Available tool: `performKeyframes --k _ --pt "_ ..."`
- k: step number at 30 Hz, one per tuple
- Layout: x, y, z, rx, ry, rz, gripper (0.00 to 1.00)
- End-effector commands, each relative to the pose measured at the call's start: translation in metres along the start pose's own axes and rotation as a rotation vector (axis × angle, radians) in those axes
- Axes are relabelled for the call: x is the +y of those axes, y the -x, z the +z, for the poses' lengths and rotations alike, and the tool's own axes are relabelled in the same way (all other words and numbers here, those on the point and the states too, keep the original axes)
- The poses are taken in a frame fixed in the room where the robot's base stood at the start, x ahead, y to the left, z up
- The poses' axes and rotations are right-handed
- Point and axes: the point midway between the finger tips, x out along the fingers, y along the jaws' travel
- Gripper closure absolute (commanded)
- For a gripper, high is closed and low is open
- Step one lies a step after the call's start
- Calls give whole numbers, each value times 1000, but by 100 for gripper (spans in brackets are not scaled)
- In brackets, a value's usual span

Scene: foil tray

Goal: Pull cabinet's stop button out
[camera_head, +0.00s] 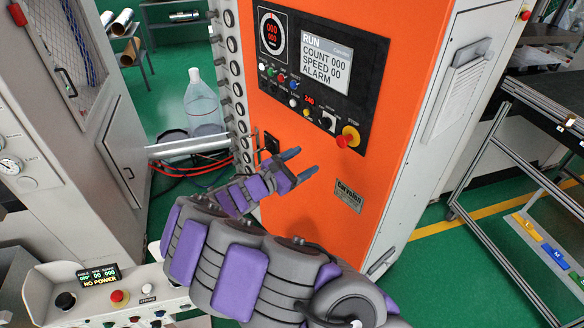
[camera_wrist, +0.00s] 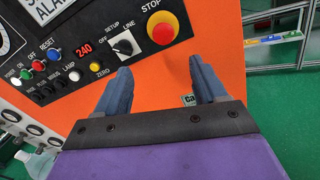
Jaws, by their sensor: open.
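The orange cabinet (camera_head: 375,140) carries a black control panel with a screen reading RUN. Its stop button (camera_head: 347,138) is red on a yellow base, at the panel's lower right corner under the label STOP. In the wrist view the stop button (camera_wrist: 162,31) shows at the top, beyond my fingertips. My gripper (camera_head: 297,161) is open and empty in front of the cabinet, left of and below the stop button in the head view. In the wrist view my gripper (camera_wrist: 160,72) has its two blue-grey fingers apart, with orange cabinet face between them. The fingers are apart from the button.
A black selector knob (camera_wrist: 122,47) sits left of the stop button, with several small buttons further left. A separate console (camera_head: 110,295) with another red button (camera_head: 118,297) stands at the lower left.

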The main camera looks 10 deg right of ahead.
Motion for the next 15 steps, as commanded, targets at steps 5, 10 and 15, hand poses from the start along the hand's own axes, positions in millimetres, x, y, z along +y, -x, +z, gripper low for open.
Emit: performKeyframes --k 5,10,15 --pt "0 22 0 -2 0 1 29" --pt "1 30 0 -2 1 -1 29" --pt "1 31 0 -2 1 -1 29"
